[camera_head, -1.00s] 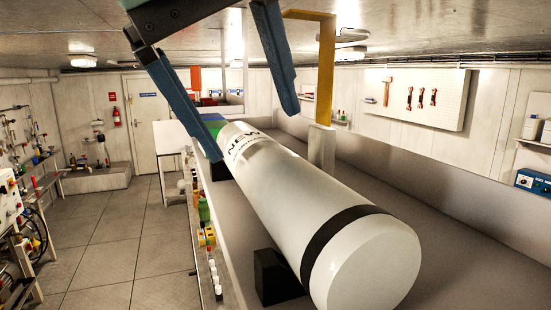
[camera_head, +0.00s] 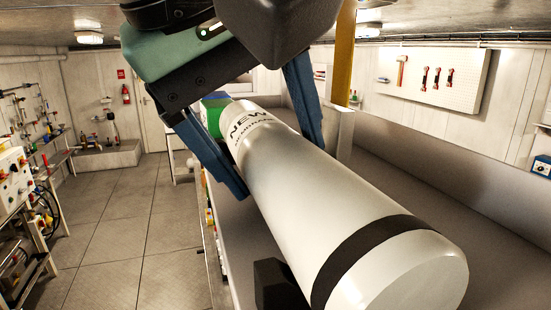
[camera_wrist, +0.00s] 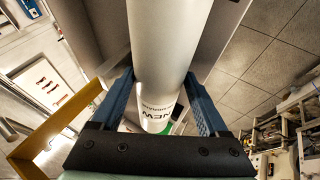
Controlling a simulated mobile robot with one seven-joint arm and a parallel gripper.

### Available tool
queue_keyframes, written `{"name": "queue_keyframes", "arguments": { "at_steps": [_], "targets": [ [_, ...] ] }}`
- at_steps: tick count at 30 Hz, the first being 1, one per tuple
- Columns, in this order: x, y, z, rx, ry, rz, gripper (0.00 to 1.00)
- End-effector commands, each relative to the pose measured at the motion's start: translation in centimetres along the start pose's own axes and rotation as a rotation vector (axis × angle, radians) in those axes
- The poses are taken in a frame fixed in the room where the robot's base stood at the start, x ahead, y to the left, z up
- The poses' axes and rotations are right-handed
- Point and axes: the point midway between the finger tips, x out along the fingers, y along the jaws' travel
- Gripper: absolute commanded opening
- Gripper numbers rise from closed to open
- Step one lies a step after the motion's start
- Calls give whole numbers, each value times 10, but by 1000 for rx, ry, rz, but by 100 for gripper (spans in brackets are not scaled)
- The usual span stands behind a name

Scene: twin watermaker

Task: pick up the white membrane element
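The white membrane element (camera_head: 310,185) is a large cylinder with a black band near its close end and "NEW" printed near its far end. It lies along a grey bench, with a black support block (camera_head: 275,284) under its close end. My gripper (camera_head: 277,165) is open, with one blue finger on each side of the cylinder near the printed end. In the wrist view the cylinder (camera_wrist: 160,50) runs between the two fingers (camera_wrist: 158,100). I cannot tell whether either finger touches it.
The grey bench top (camera_head: 400,190) is clear to the right, up to a low back wall. A yellow post (camera_head: 344,55) stands close beyond my right finger. A green block (camera_head: 212,118) sits by the cylinder's far end. Open tiled floor (camera_head: 120,235) lies to the left.

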Motion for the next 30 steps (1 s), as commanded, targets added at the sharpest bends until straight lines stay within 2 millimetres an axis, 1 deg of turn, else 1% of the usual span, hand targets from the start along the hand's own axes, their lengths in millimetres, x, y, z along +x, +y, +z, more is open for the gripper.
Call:
{"name": "queue_keyframes", "arguments": {
  "at_steps": [1, 5, 6, 8, 9, 12, 24, 30],
  "targets": [
    [0, 0, 0, 1, -1, -1, 65],
    [0, 0, 0, 1, -1, -1, 41],
    [0, 0, 0, 1, -1, -1, 34],
    [0, 0, 0, 1, -1, -1, 23],
    [0, 0, 0, 1, -1, -2, 16],
    [0, 0, 0, 1, -2, -2, 0],
    [0, 0, -1, 0, 0, -1, 0],
    [-7, 4, -7, 1, 0, 1, 0]
  ]
}}
